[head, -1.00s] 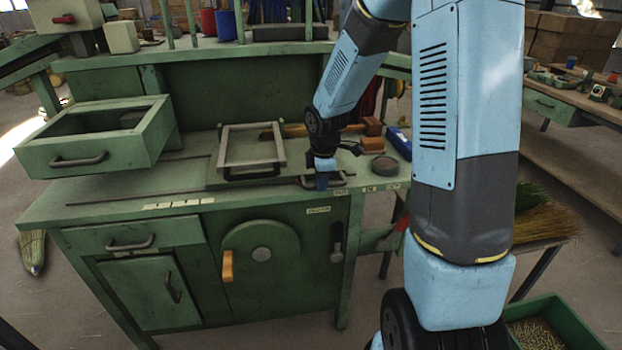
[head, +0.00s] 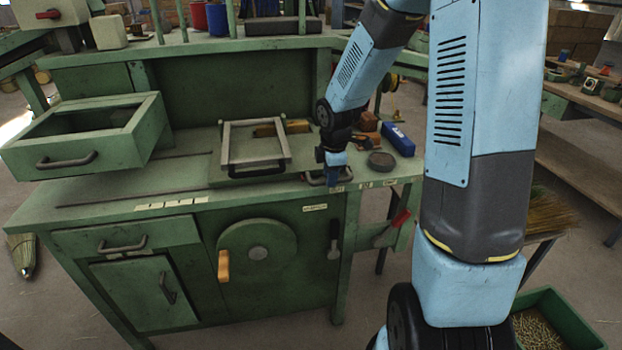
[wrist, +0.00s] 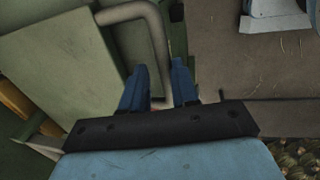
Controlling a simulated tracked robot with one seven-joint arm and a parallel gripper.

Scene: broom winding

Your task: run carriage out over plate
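A grey rectangular frame (head: 229,150), which looks like the carriage, lies on a raised green plate (head: 238,178) on the bench top. A dark handle runs along its front side. My gripper (head: 333,183) points down at the bench's front edge, right of the frame, beside a low dark handle (head: 313,178). In the wrist view my gripper's two blue fingers (wrist: 158,68) stand apart. A bent grey bar (wrist: 155,40) reaches down to the gap between them. I cannot tell whether the fingers touch it.
A green open box with a handle (head: 70,160) juts out above the bench's left side. A blue block (head: 397,139), a dark round tin (head: 381,161) and wooden blocks (head: 367,122) sit right of the frame. A bin of small pieces (head: 545,335) stands at lower right.

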